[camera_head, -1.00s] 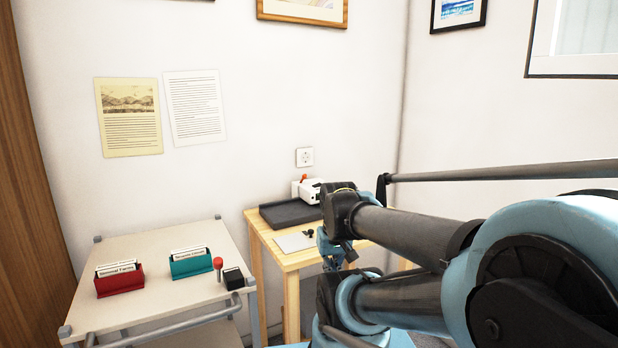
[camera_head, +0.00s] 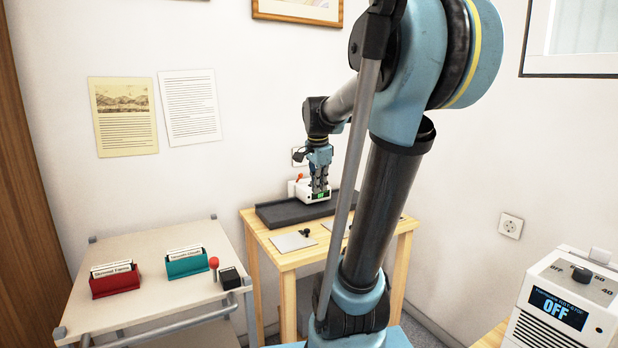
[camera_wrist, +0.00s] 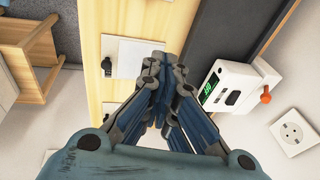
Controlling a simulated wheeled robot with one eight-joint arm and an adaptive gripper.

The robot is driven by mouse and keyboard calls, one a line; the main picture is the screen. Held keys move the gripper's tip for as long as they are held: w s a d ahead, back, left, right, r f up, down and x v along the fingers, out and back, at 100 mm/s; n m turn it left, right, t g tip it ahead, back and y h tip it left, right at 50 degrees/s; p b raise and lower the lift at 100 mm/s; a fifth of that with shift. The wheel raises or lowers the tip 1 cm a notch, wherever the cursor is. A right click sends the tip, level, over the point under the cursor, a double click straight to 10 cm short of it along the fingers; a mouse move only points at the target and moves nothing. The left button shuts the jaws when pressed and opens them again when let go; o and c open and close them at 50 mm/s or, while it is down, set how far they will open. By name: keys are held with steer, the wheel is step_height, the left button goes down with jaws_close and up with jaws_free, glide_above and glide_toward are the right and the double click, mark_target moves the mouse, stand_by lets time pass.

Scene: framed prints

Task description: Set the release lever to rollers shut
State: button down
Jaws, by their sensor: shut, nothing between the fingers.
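A small white machine (camera_head: 302,191) stands at the back of the wooden table, with a small green display. An orange lever (camera_head: 299,176) sticks up at its left end. In the wrist view the white machine (camera_wrist: 232,92) is right of the fingers, and its orange lever (camera_wrist: 265,98) points outward from the far side. My gripper (camera_head: 319,196) is shut and empty, pointing down in front of the machine and hiding part of it. In the wrist view the shut fingers (camera_wrist: 166,74) are apart from the lever. I cannot read the lever's setting.
A dark tray (camera_head: 276,213) lies along the wooden table (camera_head: 285,258), with a pale sheet (camera_head: 293,241) before it. A trolley (camera_head: 150,251) at left holds red (camera_head: 115,283) and teal (camera_head: 187,264) card boxes. A white unit (camera_head: 562,305) reading OFF stands at right.

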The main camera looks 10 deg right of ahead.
mark_target(299, 178)
steer(key=w+d+r+m, duration=0.1)
steer(key=w+r+m, duration=0.1)
steer(key=w+m, duration=0.3)
steer(key=w+d+r+m, duration=0.1)
steer(key=w+r+m, duration=0.2)
steer(key=w, duration=1)
steer(key=shift+w+d+m+h, duration=0.25)
steer(key=shift+m+h, duration=0.15)
steer(key=shift+m, duration=0.6)
steer(key=x, duration=0.9)
steer(key=shift+w+f, duration=0.1)
steer(key=shift+f, duration=0.1)
steer(key=shift+w+a+r, duration=0.1)
steer(key=shift+w+a, duration=0.2)
steer(key=shift+a, duration=0.2)
steer(key=shift+w+a, duration=0.3)
steer(key=shift+a, duration=0.25)
steer(key=shift+w+a+r, duration=0.3)
steer(key=shift+a, duration=0.3)
